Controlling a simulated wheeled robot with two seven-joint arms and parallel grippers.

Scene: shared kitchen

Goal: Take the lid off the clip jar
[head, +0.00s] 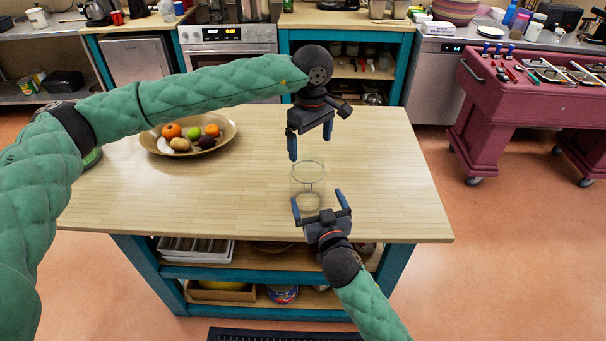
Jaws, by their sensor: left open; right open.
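The clip jar (308,184) is clear glass and stands upright on the wooden table (390,170). Its rim shows as a thin ring at the top; whether a lid sits on it is hard to tell from the clear glass. My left gripper (309,150) is above and just behind the jar, fingers pointing down, open and empty. My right gripper (321,203) is at the near side of the jar, open, its fingers pointing toward the jar's lower part. I cannot tell whether its fingers touch the glass.
A fruit bowl (225,143) with several fruits stands at the table's left, under my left arm. The table right of the jar is clear. A red tool cart (487,115) stands at the right. Shelves below the table hold a tray (196,249) and other items.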

